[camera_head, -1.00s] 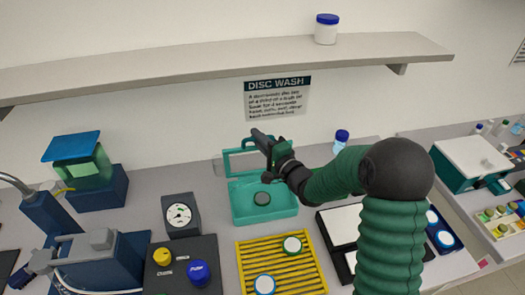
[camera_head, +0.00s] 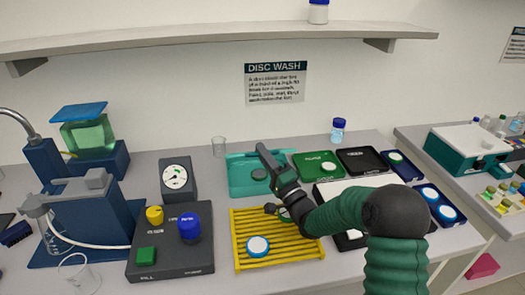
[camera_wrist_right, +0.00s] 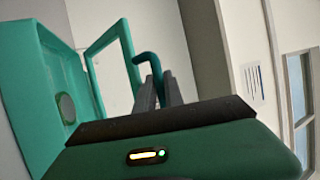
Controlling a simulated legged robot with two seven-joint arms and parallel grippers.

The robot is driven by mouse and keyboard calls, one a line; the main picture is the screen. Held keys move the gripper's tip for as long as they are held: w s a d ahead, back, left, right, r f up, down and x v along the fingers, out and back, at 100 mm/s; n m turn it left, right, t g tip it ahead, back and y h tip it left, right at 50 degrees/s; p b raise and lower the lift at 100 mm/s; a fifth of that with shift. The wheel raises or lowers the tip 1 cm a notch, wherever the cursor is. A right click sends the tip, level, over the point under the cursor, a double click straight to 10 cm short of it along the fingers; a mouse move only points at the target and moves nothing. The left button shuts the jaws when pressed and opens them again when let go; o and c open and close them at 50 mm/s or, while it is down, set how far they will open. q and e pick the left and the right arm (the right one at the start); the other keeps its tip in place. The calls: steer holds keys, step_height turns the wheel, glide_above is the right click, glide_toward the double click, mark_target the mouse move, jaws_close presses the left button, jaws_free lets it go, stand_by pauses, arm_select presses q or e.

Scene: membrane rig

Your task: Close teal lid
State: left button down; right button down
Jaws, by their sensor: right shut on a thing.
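The teal tray (camera_head: 240,184) sits near the back of the bench with a dark round disc (camera_head: 259,174) inside. In the right wrist view its lid, a teal frame with a clear window (camera_wrist_right: 97,45), stands raised at an angle to the tray (camera_wrist_right: 38,85). A teal hooked handle (camera_wrist_right: 148,60) is between the fingers of my right gripper (camera_wrist_right: 157,90), which is shut on it. In the head view this gripper (camera_head: 264,152) is above the tray's right side. The lid is hard to make out there. My left gripper is not in view.
A yellow rack (camera_head: 250,262) with a white-and-blue disc stands in front of the tray. A green pad (camera_head: 312,158) and dark pads lie to the right. A control box (camera_head: 172,262) with knobs is at front left.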

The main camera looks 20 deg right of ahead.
steer(key=shift+s+a+f, duration=0.15)
steer(key=shift+s+f, duration=0.15)
steer(key=shift+f, duration=0.25)
steer(key=shift+s+f, duration=0.1)
steer(key=c, duration=1.8)
jaws_free()
steer(key=shift+o, duration=0.4)
